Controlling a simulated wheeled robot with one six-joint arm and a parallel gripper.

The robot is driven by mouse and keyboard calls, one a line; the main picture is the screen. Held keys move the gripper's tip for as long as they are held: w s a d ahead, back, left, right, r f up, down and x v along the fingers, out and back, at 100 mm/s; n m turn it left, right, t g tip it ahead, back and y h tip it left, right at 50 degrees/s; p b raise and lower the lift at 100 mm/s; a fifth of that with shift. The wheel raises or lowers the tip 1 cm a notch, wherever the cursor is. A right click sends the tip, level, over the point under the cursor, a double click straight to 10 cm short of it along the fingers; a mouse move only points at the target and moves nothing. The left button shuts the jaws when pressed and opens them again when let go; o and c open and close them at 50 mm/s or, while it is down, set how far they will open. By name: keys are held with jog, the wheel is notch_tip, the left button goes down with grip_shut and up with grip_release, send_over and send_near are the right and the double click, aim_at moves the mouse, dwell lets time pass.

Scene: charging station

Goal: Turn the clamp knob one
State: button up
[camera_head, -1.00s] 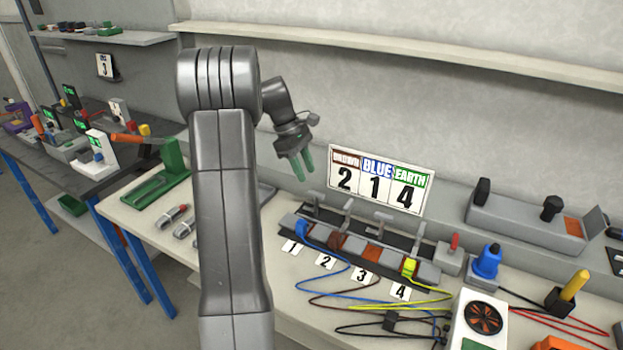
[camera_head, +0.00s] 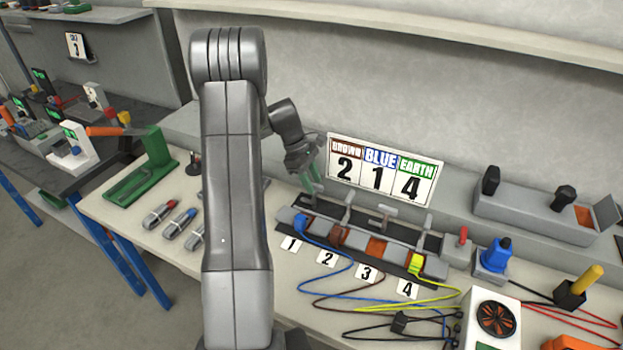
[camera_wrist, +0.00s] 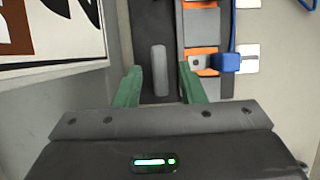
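The clamp block (camera_head: 335,228) is a dark strip on the bench with a row of grey clamp knobs above numbered cards. My gripper (camera_head: 313,186) is at its left end, above card 1 (camera_head: 291,243), and largely covers clamp knob one in the head view. In the wrist view a grey, elongated knob (camera_wrist: 159,70) lies between the green fingers of my gripper (camera_wrist: 160,82). The fingers are apart, with visible gaps beside the knob. A blue plug (camera_wrist: 225,63) sits in the terminal just right of it. I cannot tell how far the fingertips are above the knob.
A sign (camera_head: 381,170) reading brown 2, blue 1, earth 4 stands behind the block. Coloured wires spread over the bench in front. A green stand (camera_head: 150,165) and several screwdriver-like tools (camera_head: 180,222) lie to the left. A grey box (camera_head: 530,212) stands at right.

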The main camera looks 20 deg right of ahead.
grip_shut()
